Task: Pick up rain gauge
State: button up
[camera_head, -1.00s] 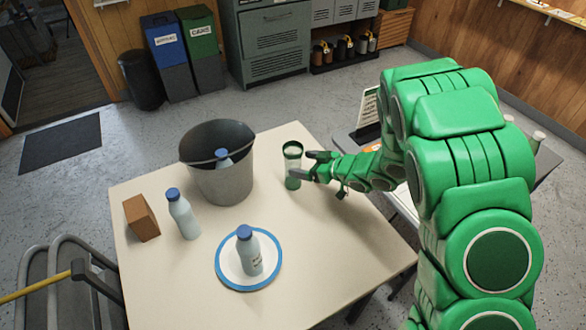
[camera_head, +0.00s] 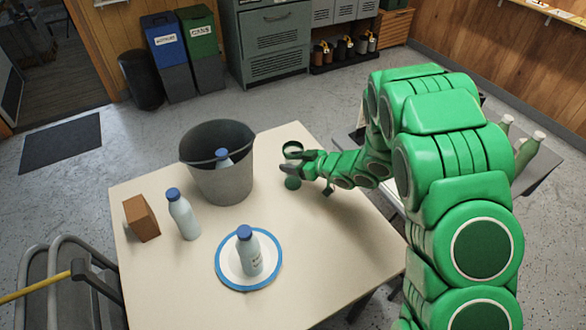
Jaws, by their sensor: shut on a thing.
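The rain gauge (camera_head: 292,183) is a small clear cylinder with green ends on the far side of the cream table (camera_head: 330,270), right of the bucket. My gripper (camera_head: 293,169) reaches in from the right and is shut on the gauge around its middle. The fingers hide the middle of the gauge; its top rim shows above them and its green base below. The gauge looks upright. I cannot tell whether its base touches the table.
A grey bucket (camera_head: 222,180) with a bottle inside stands close left of the gauge. A blue-capped bottle (camera_head: 183,216), a brown block (camera_head: 141,218) and a blue-rimmed plate (camera_head: 223,272) bearing another bottle (camera_head: 249,254) are nearer. The table's right front is clear.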

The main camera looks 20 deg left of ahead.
jog(key=shift+r, duration=0.1)
jog(key=shift+c, duration=0.2)
notch_tip(320, 180, up, 10)
dwell(0.7)
